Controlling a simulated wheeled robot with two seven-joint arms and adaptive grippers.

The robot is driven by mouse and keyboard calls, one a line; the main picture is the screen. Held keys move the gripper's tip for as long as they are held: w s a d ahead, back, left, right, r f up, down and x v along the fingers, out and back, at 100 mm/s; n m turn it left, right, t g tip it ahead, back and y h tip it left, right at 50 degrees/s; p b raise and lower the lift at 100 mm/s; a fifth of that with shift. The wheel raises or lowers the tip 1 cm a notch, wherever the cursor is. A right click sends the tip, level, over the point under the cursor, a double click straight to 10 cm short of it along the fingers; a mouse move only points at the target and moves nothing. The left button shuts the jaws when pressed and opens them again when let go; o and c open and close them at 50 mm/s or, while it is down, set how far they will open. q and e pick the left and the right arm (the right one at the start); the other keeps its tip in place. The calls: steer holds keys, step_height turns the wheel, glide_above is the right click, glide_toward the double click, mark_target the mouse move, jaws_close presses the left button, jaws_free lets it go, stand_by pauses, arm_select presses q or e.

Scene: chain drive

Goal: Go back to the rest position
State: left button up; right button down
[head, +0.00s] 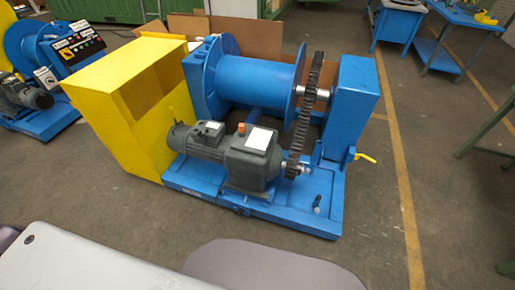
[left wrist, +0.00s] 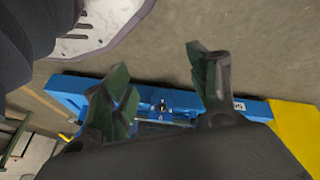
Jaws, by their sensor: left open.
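My left gripper (left wrist: 158,68) shows in the left wrist view with its two fingers spread apart and nothing between them. Below the fingers in that view lies a blue machine base (left wrist: 90,88), seen from above; I cannot tell the distance to it. In the head view the chain drive machine stands on its blue base (head: 300,212). It has a blue drum (head: 255,85), a dark grey motor with gearbox (head: 250,160) and a dark chain (head: 306,112) running up on the right side. Neither gripper shows in the head view.
A yellow box-shaped cover (head: 125,85) stands left of the drum. A second blue machine with a control panel (head: 78,46) is at the far left. Blue tables (head: 397,22) stand at the back right. Open floor (head: 445,190) lies to the right of the machine.

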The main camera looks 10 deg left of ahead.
arm_select(q)
steer(key=s+r+m+g+p, duration=0.4)
steer(key=s+r+m+p, duration=0.2)
steer(key=s+p, duration=0.3)
steer(key=shift+s+d+r+y, duration=0.3)
steer(key=shift+s+r+y, duration=0.05)
steer(key=shift+s+y, duration=0.1)
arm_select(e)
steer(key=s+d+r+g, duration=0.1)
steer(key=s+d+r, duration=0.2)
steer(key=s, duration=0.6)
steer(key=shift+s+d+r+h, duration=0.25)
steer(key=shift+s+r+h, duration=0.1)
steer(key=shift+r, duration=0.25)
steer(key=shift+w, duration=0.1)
